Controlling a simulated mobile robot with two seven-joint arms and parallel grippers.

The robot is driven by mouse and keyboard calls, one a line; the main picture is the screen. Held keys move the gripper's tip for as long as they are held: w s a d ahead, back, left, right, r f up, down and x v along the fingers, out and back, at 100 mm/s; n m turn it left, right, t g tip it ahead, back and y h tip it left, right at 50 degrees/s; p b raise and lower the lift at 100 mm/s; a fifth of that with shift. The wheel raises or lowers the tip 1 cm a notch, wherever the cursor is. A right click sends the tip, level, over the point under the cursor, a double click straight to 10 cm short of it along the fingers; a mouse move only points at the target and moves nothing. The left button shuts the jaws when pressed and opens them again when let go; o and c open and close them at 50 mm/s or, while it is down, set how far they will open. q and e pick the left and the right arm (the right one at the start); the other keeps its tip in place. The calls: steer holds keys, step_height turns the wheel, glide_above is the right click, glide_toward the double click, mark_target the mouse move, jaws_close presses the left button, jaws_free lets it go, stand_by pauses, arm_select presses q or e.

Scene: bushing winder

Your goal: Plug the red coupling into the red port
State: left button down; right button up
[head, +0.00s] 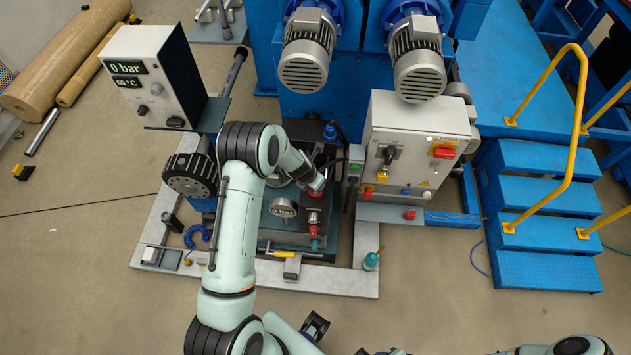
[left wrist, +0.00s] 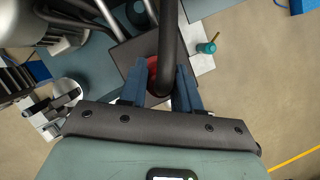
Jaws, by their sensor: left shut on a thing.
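My left gripper (head: 316,187) is over the dark block on the hydraulic unit, right of the round gauge. In the left wrist view its two blue-grey fingers (left wrist: 158,88) are closed on the red coupling (left wrist: 153,62), which is mostly hidden behind a thick black hose. In the head view a bit of red (head: 314,194) shows at the fingertips. Below it on the block is a red fitting with teal (head: 314,232). I cannot tell which fitting is the red port, or whether the coupling touches one. Parts of my right arm (head: 580,345) show at the bottom edge; its jaws are unclear.
A grey control cabinet (head: 418,130) with red and blue knobs stands close right of the gripper. A gauge (head: 283,208) and a black wheel (head: 190,175) are to the left. A teal bottle (head: 371,261) stands on the frame corner. Blue steps (head: 540,210) are at right.

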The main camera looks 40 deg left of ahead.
arm_select(q)
steer(key=shift+f+b, duration=0.75)
steer(key=shift+f, duration=0.45)
arm_select(e)
steer(key=shift+s+f, duration=0.2)
steer(key=shift+f, duration=0.25)
steer(key=shift+s+f, duration=0.2)
steer(key=shift+f, duration=0.25)
arm_select(q)
steer(key=c, duration=1)
jaws_free()
steer(key=shift+c, duration=0.2)
steer(key=o, duration=0.6)
steer(key=shift+c, duration=0.2)
steer(key=p+v, duration=0.3)
steer(key=v, duration=1)
steer(key=shift+r, duration=0.15)
arm_select(e)
steer(key=shift+w+r, duration=0.45)
steer(key=shift+r, duration=0.45)
steer(key=shift+w+r, duration=0.45)
steer(key=shift+r, duration=0.4)
arm_select(q)
steer(key=shift+s, duration=0.1)
